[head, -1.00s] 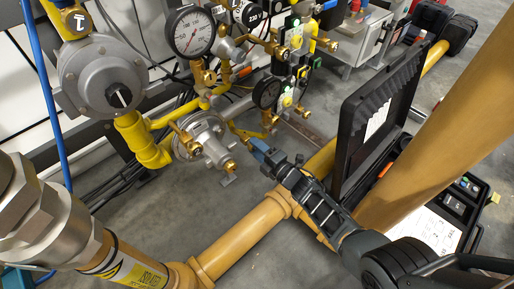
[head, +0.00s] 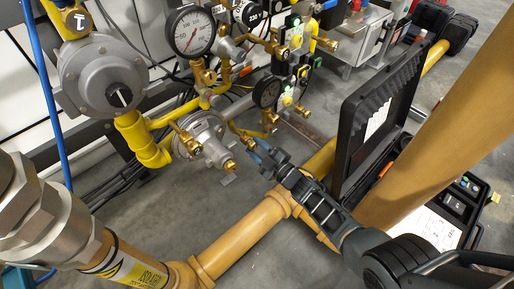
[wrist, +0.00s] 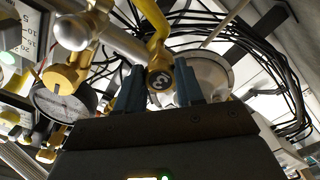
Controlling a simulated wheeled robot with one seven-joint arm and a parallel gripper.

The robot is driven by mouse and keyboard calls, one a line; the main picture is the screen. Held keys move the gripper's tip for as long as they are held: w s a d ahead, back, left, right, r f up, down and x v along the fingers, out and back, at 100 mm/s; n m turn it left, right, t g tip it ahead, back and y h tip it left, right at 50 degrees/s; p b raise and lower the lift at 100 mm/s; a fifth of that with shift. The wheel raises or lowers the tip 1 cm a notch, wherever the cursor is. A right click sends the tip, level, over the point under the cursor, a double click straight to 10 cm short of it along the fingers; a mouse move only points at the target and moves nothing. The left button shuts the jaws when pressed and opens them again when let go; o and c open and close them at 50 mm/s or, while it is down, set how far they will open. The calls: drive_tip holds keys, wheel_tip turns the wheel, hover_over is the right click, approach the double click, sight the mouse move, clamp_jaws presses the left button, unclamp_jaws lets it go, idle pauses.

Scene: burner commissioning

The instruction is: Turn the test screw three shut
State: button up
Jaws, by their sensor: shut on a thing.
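Test screw three is a brass screw (wrist: 160,79) with a "3" on its end face, at the end of a yellow pipe in the wrist view. My gripper (wrist: 160,88) has one blue finger on each side of it and is shut on it. In the head view my gripper (head: 254,149) reaches in from the lower right to the brass fittings below the small gauge. There the screw is mostly hidden by the fingers.
A small black gauge (head: 267,93) sits just above my gripper, and a grey round regulator (head: 203,136) is close on its left. A thick yellow pipe (head: 240,238) runs below my arm. An open black case (head: 376,125) stands to the right.

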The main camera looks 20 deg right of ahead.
idle(0.3)
drive_tip(key=o, duration=1)
drive_tip(key=shift+o, duration=0.2)
drive_tip(key=shift+s, duration=0.1)
drive_tip(key=p+v, duration=0.3)
drive_tip(key=v, duration=0.4)
drive_tip(key=shift+s, duration=0.3)
drive_tip(key=shift+d, duration=0.1)
